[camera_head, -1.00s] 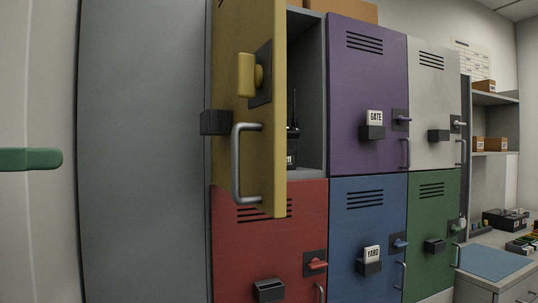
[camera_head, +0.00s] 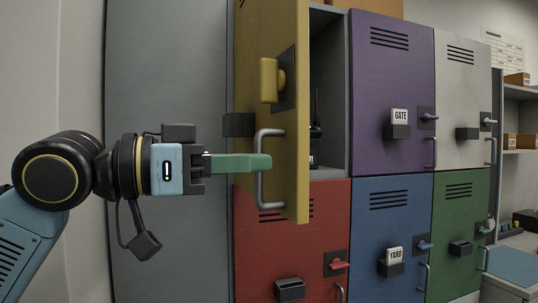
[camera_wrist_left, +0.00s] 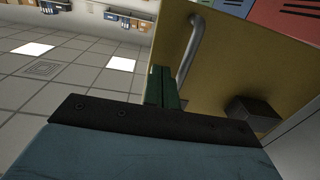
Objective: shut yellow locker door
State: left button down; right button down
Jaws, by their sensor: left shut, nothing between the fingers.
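The yellow locker door (camera_head: 292,150) stands open, swung out from the upper left locker. It carries a yellow latch knob (camera_head: 270,80), a grey bar handle (camera_head: 262,190) and a dark card holder (camera_head: 238,125). Part of a dark radio (camera_head: 315,133) shows inside the open locker. My left gripper (camera_head: 268,162) is shut and empty, its green fingers at the handle in the picture; I cannot tell whether they touch it. In the left wrist view the fingers (camera_wrist_left: 162,86) lie close beside the handle (camera_wrist_left: 190,48), in front of the yellow door (camera_wrist_left: 225,85). My right gripper is not in view.
The purple door (camera_head: 390,90), white door (camera_head: 460,95), red door (camera_head: 265,245), blue door (camera_head: 370,220) and green door (camera_head: 458,215) are shut. A grey panel (camera_head: 165,70) stands left of the lockers. A desk and shelves (camera_head: 520,110) are at the right.

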pick_arm(q)
jog(key=shift+x, duration=1.45)
